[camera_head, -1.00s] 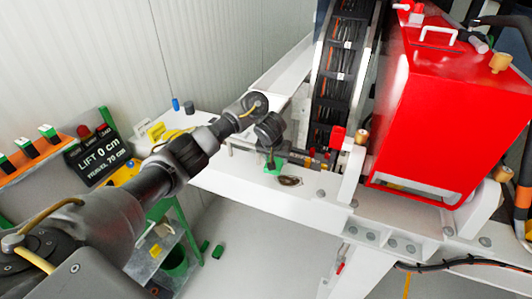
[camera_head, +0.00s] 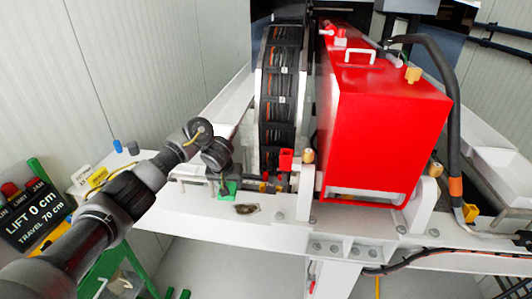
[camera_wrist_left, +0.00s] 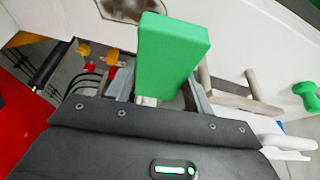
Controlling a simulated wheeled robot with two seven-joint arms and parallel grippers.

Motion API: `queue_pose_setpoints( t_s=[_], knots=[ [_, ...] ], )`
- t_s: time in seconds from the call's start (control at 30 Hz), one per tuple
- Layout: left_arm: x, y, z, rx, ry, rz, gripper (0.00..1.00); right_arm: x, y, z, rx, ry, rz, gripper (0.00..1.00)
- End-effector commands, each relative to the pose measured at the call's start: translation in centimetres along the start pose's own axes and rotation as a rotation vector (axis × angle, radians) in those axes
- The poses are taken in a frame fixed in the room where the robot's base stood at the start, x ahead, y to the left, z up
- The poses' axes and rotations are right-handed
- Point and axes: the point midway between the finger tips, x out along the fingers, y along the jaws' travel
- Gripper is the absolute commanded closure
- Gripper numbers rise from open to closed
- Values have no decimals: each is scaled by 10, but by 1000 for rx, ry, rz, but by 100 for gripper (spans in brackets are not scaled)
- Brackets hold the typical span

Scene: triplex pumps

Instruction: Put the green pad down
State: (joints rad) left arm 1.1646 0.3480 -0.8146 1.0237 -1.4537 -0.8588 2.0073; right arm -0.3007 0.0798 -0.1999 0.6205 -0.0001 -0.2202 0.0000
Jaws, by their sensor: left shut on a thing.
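The green pad (camera_wrist_left: 172,50) is a bright green block between the fingers of my left gripper (camera_wrist_left: 160,95) in the left wrist view. In the head view my left gripper (camera_head: 222,178) is at the white frame beam, and the green pad (camera_head: 228,189) shows at its tip. The gripper is shut on the pad. The pad is over or at the white beam (camera_head: 185,201); I cannot tell whether it touches it. A dark stain (camera_head: 246,209) lies on the beam just right of the pad. My right gripper is not in view.
A red tank (camera_head: 385,120) stands on the white frame to the right, with a black cable chain (camera_head: 280,95) left of it. A small red block (camera_head: 286,160) and brass fitting (camera_head: 308,156) stand near the pad. A lift sign (camera_head: 38,220) is at the left.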

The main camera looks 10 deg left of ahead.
Motion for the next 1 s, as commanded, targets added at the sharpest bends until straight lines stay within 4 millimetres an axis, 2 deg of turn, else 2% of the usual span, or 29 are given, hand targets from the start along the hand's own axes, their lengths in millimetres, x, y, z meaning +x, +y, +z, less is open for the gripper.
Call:
queue_pose_setpoints(
  t_s=[0.07, 0.17, 0.33, 0.43, 0.53, 0.67, 0.87, 1.0],
  knots=[
    [0, 2, 1, 3, 0, 1, 66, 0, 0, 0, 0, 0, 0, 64],
    [-3, 15, 1, 23, 2, 9, 66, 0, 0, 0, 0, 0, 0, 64],
    [-24, 62, 7, 163, 7, 61, 66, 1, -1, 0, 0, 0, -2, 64],
    [-39, 89, 25, 324, 9, 125, 66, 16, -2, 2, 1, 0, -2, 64],
    [-50, 103, 55, 479, 3, 192, 66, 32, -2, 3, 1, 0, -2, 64],
    [-57, 106, 102, 651, -2, 267, 66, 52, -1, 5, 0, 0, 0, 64],
    [-55, 81, 184, 865, -4, 354, 66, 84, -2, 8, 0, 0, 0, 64],
    [-48, 52, 238, 965, -4, 399, 66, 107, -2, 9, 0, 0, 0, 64]
  ],
)
